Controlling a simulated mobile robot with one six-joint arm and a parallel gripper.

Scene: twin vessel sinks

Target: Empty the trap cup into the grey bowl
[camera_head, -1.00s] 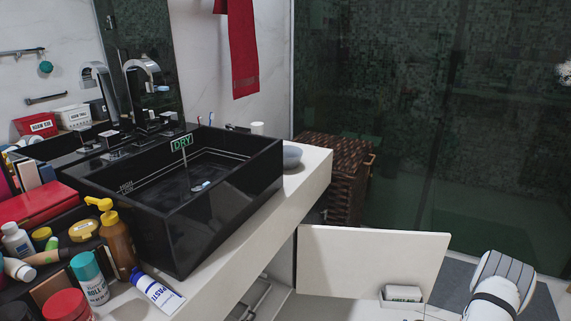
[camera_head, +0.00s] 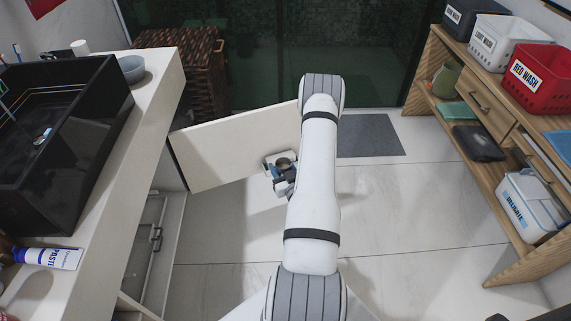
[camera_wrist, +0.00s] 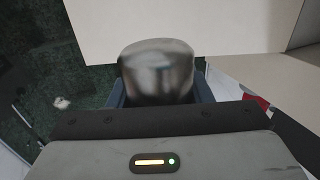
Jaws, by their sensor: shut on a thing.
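I cannot tell what is inside the cup. The grey bowl (camera_head: 131,69) stands on the counter behind the black sink, at upper left, well apart from my gripper. The bowl is not seen in the wrist view.
The open cabinet door (camera_head: 225,152) stands between my gripper and the wicker basket (camera_head: 190,70). The black sink (camera_head: 70,130) and a paste tube (camera_head: 48,257) sit on the counter. A wooden shelf (camera_head: 470,100) with bins stands right. The middle floor is clear.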

